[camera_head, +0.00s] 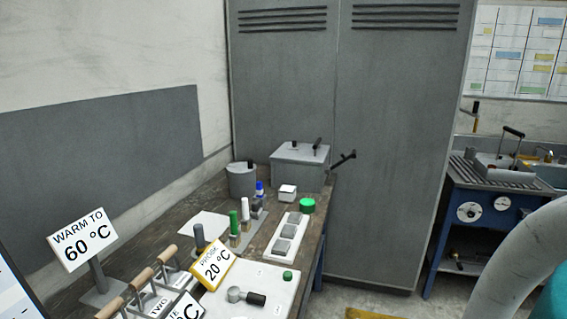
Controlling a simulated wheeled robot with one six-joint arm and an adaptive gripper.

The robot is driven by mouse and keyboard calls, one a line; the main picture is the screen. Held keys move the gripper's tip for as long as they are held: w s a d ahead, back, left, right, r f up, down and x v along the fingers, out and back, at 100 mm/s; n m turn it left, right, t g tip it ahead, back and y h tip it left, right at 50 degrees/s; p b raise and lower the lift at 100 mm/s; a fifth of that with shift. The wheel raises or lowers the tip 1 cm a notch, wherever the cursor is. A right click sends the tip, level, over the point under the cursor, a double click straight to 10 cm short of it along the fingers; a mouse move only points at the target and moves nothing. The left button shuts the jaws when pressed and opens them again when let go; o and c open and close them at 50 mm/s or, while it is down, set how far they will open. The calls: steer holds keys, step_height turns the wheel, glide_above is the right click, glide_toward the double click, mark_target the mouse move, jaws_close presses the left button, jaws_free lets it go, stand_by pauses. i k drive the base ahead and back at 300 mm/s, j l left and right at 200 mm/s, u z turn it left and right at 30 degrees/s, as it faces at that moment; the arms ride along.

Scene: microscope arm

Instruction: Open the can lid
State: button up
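A grey cylindrical can (241,182) stands at the back left of the wooden bench, near the wall and the cabinet. A small dark knob (250,164) shows at the right side of its top. The lid appears to be on the can, but the can is small in the picture and the lid's edge is hard to make out. My gripper is not in view. Only a rounded grey and teal part of my arm shows at the lower right edge, far from the can.
A grey box (299,172) with dark handles stands right of the can. Bottles with blue and green caps (260,188), a white block with grey pads (286,238) and signs, including "WARM TO 60 °C" (82,240), crowd the bench. A tall grey cabinet (400,140) stands behind.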

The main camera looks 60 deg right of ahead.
mark_target(243, 168)
steer(key=z, duration=1.1)
